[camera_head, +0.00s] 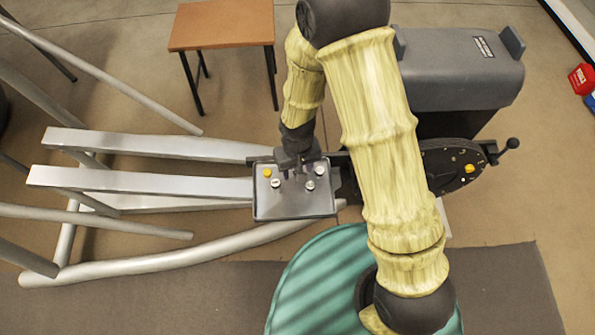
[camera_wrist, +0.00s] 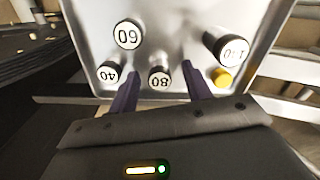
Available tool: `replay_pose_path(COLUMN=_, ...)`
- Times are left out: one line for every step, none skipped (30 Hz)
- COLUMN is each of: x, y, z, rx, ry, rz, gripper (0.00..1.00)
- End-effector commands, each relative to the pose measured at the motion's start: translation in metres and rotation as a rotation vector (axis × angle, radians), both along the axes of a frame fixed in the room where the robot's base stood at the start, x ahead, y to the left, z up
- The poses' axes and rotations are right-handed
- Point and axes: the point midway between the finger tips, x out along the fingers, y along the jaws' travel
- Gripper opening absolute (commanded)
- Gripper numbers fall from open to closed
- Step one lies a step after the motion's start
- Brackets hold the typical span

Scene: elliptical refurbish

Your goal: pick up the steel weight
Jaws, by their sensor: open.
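Several short cylinders with white numbered tops stand on a metal tray (camera_head: 265,208), which also fills the upper wrist view (camera_wrist: 180,20). They read 60 (camera_wrist: 127,35), 40 (camera_wrist: 110,74), 80 (camera_wrist: 159,79) and what looks like 140 (camera_wrist: 233,50). I cannot tell which one is the steel weight. A yellow-topped piece (camera_wrist: 223,78) stands beside the 140 one and shows at the tray's left (camera_head: 267,173). My gripper (camera_wrist: 160,72) is open, its purple fingers on either side of the 80 cylinder. Contact cannot be seen. In the head view my gripper (camera_head: 298,172) partly hides the tray's far side.
A dark disc (camera_head: 455,185) with small pieces and a black handle lies right of the tray. A grey bin (camera_head: 455,75) and a wooden stool (camera_head: 222,25) stand behind. Grey metal bars (camera_head: 150,185) fill the left. A teal round surface (camera_head: 320,275) is in front.

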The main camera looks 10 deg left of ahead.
Motion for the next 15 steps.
replay_pose_path(x=0.0000, y=0.0000, z=0.0001, rx=0.000, ry=0.000, rz=0.000, gripper=0.49)
replay_pose_path(x=0.0000, y=0.0000, z=0.0001, rx=0.000, ry=0.000, rz=0.000, gripper=0.49)
replay_pose_path(x=0.0000, y=0.0000, z=0.0001, rx=0.000, ry=0.000, rz=0.000, gripper=0.49)
replay_pose_path(x=0.0000, y=0.0000, z=0.0001, rx=0.000, ry=0.000, rz=0.000, gripper=0.49)
replay_pose_path(x=0.0000, y=0.0000, z=0.0001, rx=0.000, ry=0.000, rz=0.000, gripper=0.49)
replay_pose_path(x=0.0000, y=0.0000, z=0.0001, rx=0.000, ry=0.000, rz=0.000, gripper=0.47)
replay_pose_path(x=0.0000, y=0.0000, z=0.0001, rx=0.000, ry=0.000, rz=0.000, gripper=0.41)
replay_pose_path(x=0.0000, y=0.0000, z=0.0002, rx=0.000, ry=0.000, rz=0.000, gripper=0.35)
replay_pose_path(x=0.0000, y=0.0000, z=0.0002, rx=0.000, ry=0.000, rz=0.000, gripper=0.28)
replay_pose_path(x=0.0000, y=0.0000, z=0.0002, rx=0.000, ry=0.000, rz=0.000, gripper=0.22)
replay_pose_path(x=0.0000, y=0.0000, z=0.0001, rx=0.000, ry=0.000, rz=0.000, gripper=0.16)
replay_pose_path(x=0.0000, y=0.0000, z=0.0001, rx=0.000, ry=0.000, rz=0.000, gripper=0.08)
replay_pose_path(x=0.0000, y=0.0000, z=0.0002, rx=0.000, ry=0.000, rz=0.000, gripper=0.02)
replay_pose_path(x=0.0000, y=0.0000, z=0.0002, rx=0.000, ry=0.000, rz=0.000, gripper=0.00)
replay_pose_path(x=0.0000, y=0.0000, z=0.0002, rx=0.000, ry=0.000, rz=0.000, gripper=0.00)
